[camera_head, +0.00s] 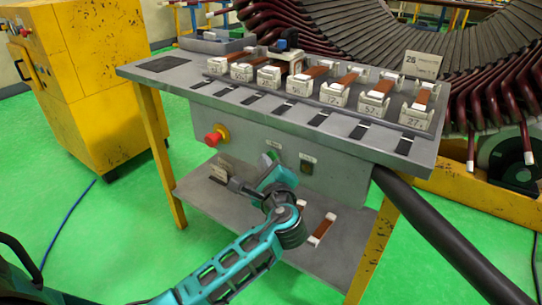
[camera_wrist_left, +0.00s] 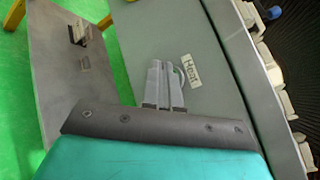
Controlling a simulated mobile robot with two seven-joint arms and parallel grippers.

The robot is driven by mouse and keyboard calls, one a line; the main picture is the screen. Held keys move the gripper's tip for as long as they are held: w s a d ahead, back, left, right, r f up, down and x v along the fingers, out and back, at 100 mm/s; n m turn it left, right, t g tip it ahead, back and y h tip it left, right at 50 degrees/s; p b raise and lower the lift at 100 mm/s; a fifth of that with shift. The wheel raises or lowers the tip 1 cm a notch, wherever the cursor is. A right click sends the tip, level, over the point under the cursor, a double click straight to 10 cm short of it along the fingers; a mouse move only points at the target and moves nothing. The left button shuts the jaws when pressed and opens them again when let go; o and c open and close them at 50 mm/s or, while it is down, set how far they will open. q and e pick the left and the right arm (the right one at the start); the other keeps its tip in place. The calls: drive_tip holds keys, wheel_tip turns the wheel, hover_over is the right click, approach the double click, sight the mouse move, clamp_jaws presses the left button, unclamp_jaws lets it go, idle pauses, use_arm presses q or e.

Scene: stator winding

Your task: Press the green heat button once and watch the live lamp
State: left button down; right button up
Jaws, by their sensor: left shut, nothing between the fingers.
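The grey front panel (camera_head: 345,180) of the bench carries a small dark lamp (camera_head: 306,168) with a label above it; it looks unlit. My left gripper (camera_head: 270,158) is at this panel, left of the lamp, with its fingers pointing at the panel. In the left wrist view its two pale fingers (camera_wrist_left: 163,84) are shut together with nothing between them. A label reading "Heat" (camera_wrist_left: 192,71) is right beside the fingertips. My right gripper is not in view.
A red emergency stop (camera_head: 214,136) on yellow sits left on the panel. Numbered coil holders (camera_head: 334,92) line the bench top (camera_head: 180,78). A lower shelf (camera_head: 345,235) holds a brown-and-white coil piece (camera_head: 322,229). A yellow cabinet (camera_head: 95,85) stands left; the large stator (camera_head: 450,60) is behind.

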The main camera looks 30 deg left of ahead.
use_arm(q)
drive_tip(key=shift+w, duration=0.35)
idle(0.6)
drive_tip(key=shift+s, duration=0.1)
drive_tip(key=shift+s+p, duration=0.65)
drive_tip(key=shift+s, duration=0.05)
drive_tip(key=s+p, duration=0.2)
drive_tip(key=s, duration=0.3)
drive_tip(key=shift+a, duration=0.2)
